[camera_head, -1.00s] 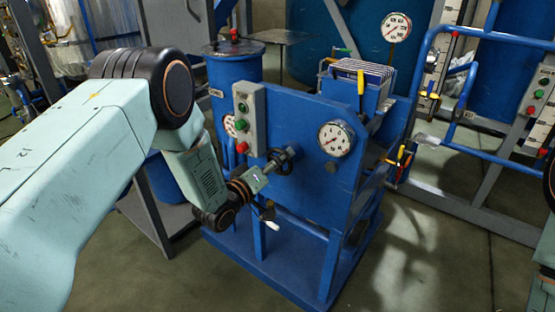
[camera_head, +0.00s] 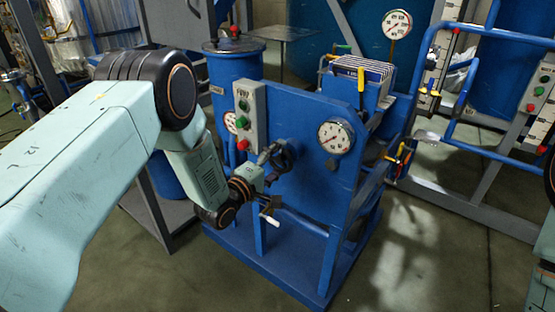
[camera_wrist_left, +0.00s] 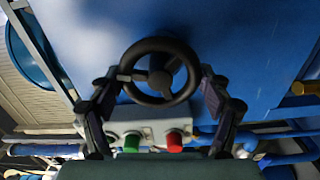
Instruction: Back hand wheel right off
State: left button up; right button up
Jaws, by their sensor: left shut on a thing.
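A black hand wheel (camera_head: 284,156) sits on the front panel of the blue machine (camera_head: 300,110), just right of the button box. In the left wrist view the hand wheel (camera_wrist_left: 158,46) faces me, with its round rim, spokes and hub in sight. My left gripper (camera_head: 272,157) is at the wheel and shut on it. In the left wrist view the fingers of my left gripper (camera_wrist_left: 160,82) lie on the left and right sides of the rim. My right gripper is out of view.
A grey button box (camera_head: 250,118) with green and red buttons is close above and left of the wheel. A pressure gauge (camera_head: 335,137) is to its right. A white-handled lever (camera_head: 270,219) is below. Open floor (camera_head: 420,260) lies at the right.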

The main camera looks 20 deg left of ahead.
pick_arm(q)
jog(key=shift+r, duration=0.1)
dwell(0.3)
jog(key=o, duration=1.1)
jog(key=shift+o, duration=0.2)
jog(key=v, duration=1.2)
jog(key=shift+w, duration=0.1)
jog(key=x, duration=1.2)
